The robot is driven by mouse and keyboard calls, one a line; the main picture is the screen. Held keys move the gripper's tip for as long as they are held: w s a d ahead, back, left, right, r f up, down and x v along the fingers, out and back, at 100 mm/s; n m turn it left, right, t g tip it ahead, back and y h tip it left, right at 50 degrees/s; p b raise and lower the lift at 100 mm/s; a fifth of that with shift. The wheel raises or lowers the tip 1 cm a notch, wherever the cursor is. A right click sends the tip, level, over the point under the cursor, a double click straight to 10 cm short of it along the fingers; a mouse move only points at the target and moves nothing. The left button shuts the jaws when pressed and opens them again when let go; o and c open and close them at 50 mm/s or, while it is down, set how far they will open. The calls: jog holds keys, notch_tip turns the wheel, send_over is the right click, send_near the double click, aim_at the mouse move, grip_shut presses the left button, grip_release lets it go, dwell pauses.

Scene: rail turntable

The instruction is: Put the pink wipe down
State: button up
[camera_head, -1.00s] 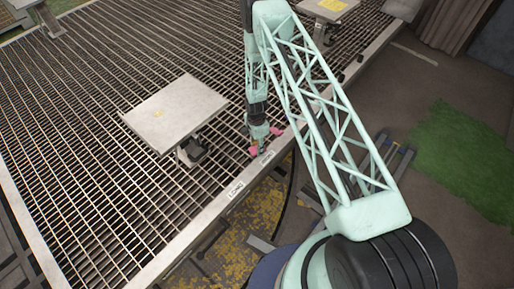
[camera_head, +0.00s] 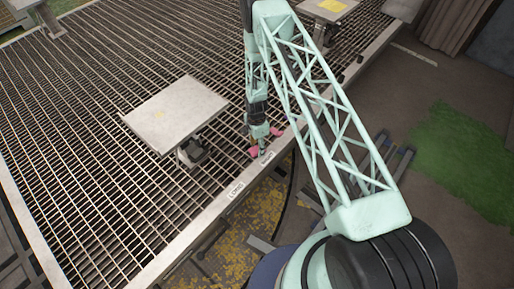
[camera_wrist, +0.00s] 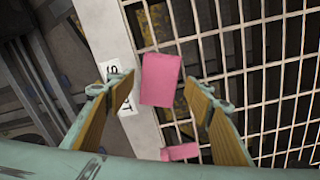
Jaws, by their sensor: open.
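The pink wipe (camera_wrist: 161,79) shows in the wrist view as a flat pink panel with a folded-looking top edge, between my two fingers at the grating's edge frame. A smaller pink piece (camera_wrist: 180,152) shows below it, nearer my wrist; I cannot tell whether the two are one cloth. In the head view, pink patches (camera_head: 254,151) show on both sides of my gripper (camera_head: 262,153), which points down at the frame. In the wrist view my gripper (camera_wrist: 157,82) is open, with gaps between the fingers and the pink panel. I cannot tell whether the wipe touches the surface.
A metal grating (camera_head: 75,120) fills the left and middle, bounded by a pale edge frame (camera_head: 215,208) with labels. A raised square plate (camera_head: 176,112) stands left of my gripper. Another plate (camera_head: 325,8) is at the back. Open grating lies between them.

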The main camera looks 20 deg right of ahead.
notch_tip(320, 180, up, 12)
jog(key=p, duration=0.1)
jog(key=shift+w, duration=0.2)
dwell(0.5)
jog(key=shift+r, duration=0.1)
dwell(0.7)
